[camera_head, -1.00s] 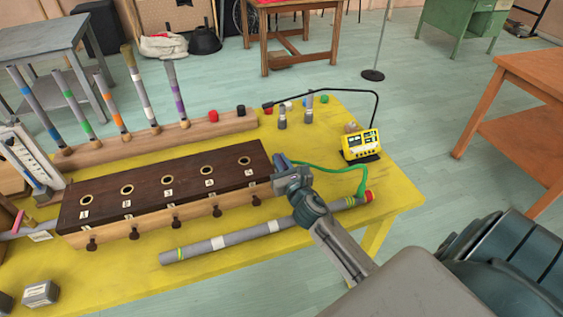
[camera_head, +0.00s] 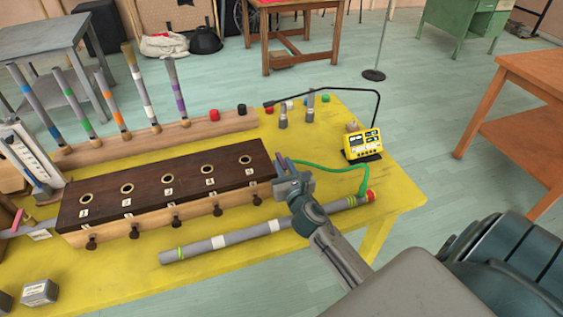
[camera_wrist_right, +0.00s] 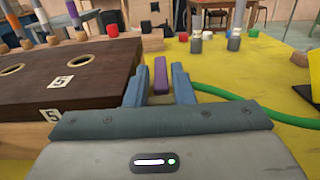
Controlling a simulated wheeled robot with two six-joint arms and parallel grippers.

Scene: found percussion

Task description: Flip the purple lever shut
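The purple lever (camera_wrist_right: 160,75) stands up near the right end of the dark-topped wooden box (camera_wrist_right: 85,65). It shows between my right gripper's two blue fingers in the wrist view, with a narrow gap on either side. In the head view the lever (camera_head: 291,164) is mostly hidden by the gripper. My right gripper (camera_wrist_right: 158,88) is open at the box's end, level with hole 5; it also shows in the head view (camera_head: 287,168). The lever's base is hidden. My left gripper is not in view.
A green hose (camera_head: 335,169) runs right of the gripper to a long grey tube (camera_head: 240,234) lying in front of the box. A yellow device (camera_head: 362,146) stands at the table's right. Banded sticks, one with purple bands (camera_head: 177,92), stand in a rail (camera_head: 195,127) behind the box.

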